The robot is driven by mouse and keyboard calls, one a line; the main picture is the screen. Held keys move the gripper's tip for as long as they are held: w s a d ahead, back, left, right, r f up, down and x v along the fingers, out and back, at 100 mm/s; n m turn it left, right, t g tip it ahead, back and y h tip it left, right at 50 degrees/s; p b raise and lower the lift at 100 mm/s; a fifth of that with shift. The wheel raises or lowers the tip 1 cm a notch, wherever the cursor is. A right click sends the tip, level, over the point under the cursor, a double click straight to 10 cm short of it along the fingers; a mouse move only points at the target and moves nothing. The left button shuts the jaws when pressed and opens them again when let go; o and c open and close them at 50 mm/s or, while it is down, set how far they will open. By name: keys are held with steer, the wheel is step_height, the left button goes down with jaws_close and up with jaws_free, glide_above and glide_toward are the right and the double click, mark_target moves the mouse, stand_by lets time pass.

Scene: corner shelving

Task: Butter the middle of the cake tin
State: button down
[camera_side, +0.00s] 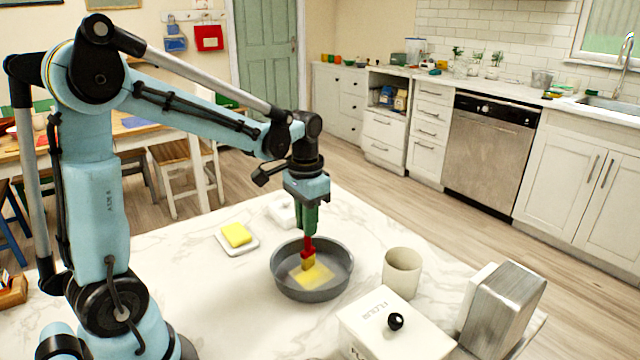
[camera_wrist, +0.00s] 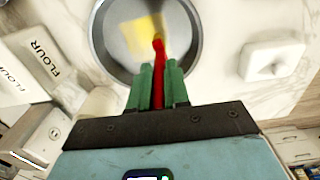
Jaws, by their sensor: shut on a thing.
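The round grey cake tin (camera_side: 283,283) stands on the marble counter, and it also shows at the top of the wrist view (camera_wrist: 98,40). A yellow patch of butter (camera_side: 318,278) lies on the tin's floor around the middle; it shows in the wrist view (camera_wrist: 140,38). My gripper (camera_side: 309,234), with green fingers, is shut on the red handle of a brush (camera_side: 308,246) above the tin. The brush points down, and its yellowish tip is at the butter patch. In the wrist view the red brush (camera_wrist: 159,75) stands between the green fingers (camera_wrist: 158,85).
A block of butter (camera_side: 237,234) sits on a white dish (camera_side: 250,246) left of the tin. A white lid (camera_side: 281,211) lies behind it. A beige cup (camera_side: 402,272), a white flour box (camera_side: 395,335) and a metal-sided object (camera_side: 508,305) stand to the right.

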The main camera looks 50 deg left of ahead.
steer(key=shift+s, duration=2.4)
steer(key=shift+w+d, duration=0.9)
steer(key=shift+w, duration=3.6)
steer(key=shift+s+d, duration=1.3)
steer(key=shift+s, duration=3.25)
steer(key=shift+w, duration=4.5)
step_height(320, 180, up, 8)
steer(key=shift+a, duration=0.1)
